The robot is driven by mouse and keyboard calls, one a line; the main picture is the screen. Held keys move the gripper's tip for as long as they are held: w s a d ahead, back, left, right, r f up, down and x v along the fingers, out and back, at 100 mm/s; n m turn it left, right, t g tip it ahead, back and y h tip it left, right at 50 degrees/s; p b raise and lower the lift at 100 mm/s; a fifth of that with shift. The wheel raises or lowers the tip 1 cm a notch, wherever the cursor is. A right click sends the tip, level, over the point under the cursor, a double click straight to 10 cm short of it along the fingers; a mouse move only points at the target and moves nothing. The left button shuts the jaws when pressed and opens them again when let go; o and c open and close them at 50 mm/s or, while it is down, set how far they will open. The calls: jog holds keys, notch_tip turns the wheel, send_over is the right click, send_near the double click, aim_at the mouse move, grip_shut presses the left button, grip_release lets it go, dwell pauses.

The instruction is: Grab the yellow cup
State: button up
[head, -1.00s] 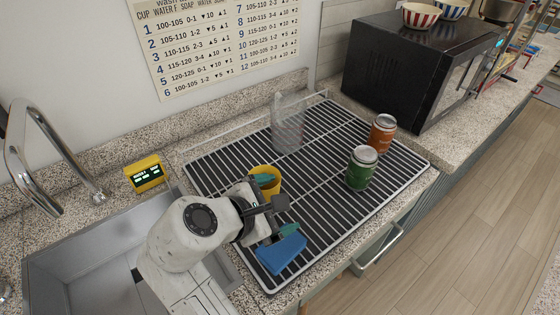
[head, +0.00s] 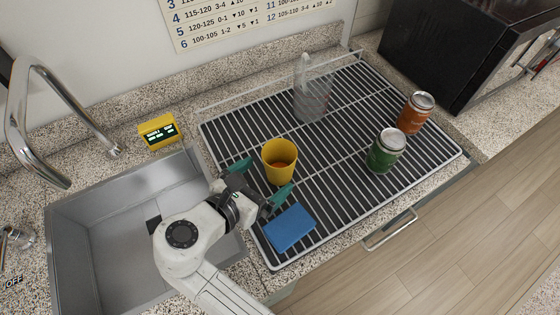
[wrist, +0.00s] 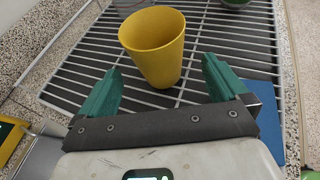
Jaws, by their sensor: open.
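In the wrist view the cup (wrist: 156,50) is just ahead of and between the fingertips of my gripper (wrist: 160,82). Nothing is held between the fingers.
A blue sponge (head: 289,228) lies close to my right finger. A green can (head: 385,150) and an orange can (head: 415,112) stand right; a clear pitcher (head: 312,92) stands behind. The sink (head: 110,205) and yellow timer (head: 160,131) are left.

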aim_at(270, 173)
jog(key=shift+f+p+x, duration=0.2)
jog(key=shift+p+x, duration=0.25)
jog(key=shift+x, duration=2.25)
jog(key=shift+a, duration=0.2)
jog(key=shift+c, duration=0.2)
jog(key=c, duration=1)
jog(key=shift+r, duration=0.2)
